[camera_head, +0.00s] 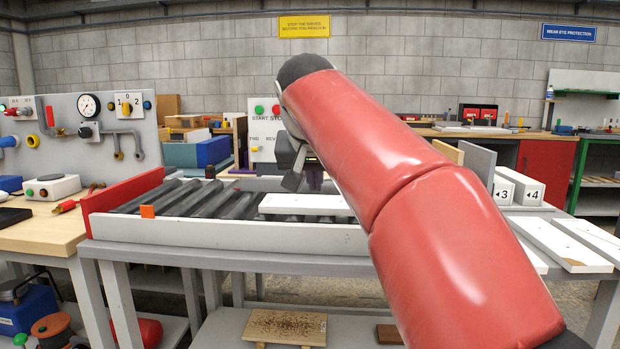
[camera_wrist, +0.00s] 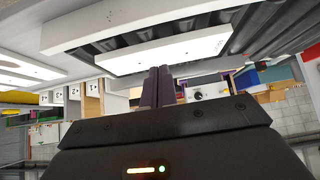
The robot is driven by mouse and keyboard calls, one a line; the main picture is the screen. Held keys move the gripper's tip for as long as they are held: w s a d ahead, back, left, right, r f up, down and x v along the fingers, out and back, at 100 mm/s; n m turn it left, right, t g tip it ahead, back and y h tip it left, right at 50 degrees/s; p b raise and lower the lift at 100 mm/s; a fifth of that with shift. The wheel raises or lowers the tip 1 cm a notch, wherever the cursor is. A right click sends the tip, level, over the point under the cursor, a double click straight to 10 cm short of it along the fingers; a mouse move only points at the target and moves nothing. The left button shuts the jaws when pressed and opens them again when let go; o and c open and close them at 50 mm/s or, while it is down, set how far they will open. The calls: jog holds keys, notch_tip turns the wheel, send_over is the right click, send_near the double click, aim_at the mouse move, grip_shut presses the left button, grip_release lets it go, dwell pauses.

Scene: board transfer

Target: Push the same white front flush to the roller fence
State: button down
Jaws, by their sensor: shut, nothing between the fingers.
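The white front (camera_head: 305,204) lies flat on the dark rollers (camera_head: 205,197), towards their right end. In the wrist view, upside down, the white front (camera_wrist: 165,52) lies between my fingers and the white rail (camera_wrist: 150,18), with a dark strip of roller gap between front and rail. My gripper (camera_head: 315,182) is shut and empty, fingers down behind the front's far edge. The fingertips (camera_wrist: 158,70) meet its edge in the wrist picture; I cannot tell whether they touch.
A START/STOP panel (camera_head: 262,130) stands behind. More white boards (camera_head: 565,245) and boxes marked 3 and 4 (camera_head: 518,186) are at right. My arm hides the table's middle right.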

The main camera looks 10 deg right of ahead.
aim_at(318, 202)
jog(key=shift+w+d+f+b, duration=0.1)
jog(key=shift+w+f+b, duration=0.15)
jog(key=shift+f+b, duration=0.7)
jog(key=shift+w+d+f+b, duration=0.1)
jog(key=shift+w+f+b, duration=0.2)
jog(key=shift+f+b, duration=0.65)
jog(key=shift+w+d+f+b, duration=0.1)
jog(key=shift+w+f+b, duration=0.15)
jog(key=shift+f+b, duration=0.7)
jog(key=shift+w+f+p, duration=0.1)
jog(key=shift+w+p, duration=0.1)
jog(key=shift+p, duration=0.5)
jog(key=shift+w+d+p, duration=0.2)
jog(key=shift+w+p, duration=0.1)
jog(key=shift+w, duration=0.1)
jog(key=shift+w+d+p, duration=0.25)
jog(key=shift+w+p, duration=0.3)
jog(key=shift+w, duration=0.25)
jog(key=shift+w+d+p, duration=0.25)
jog(key=shift+w+p, duration=0.35)
jog(key=shift+w, duration=0.2)
jog(key=shift+w+d+p, duration=0.25)
jog(key=shift+w+p, duration=0.3)
jog(key=shift+w, duration=0.25)
jog(key=shift+f, duration=0.1)
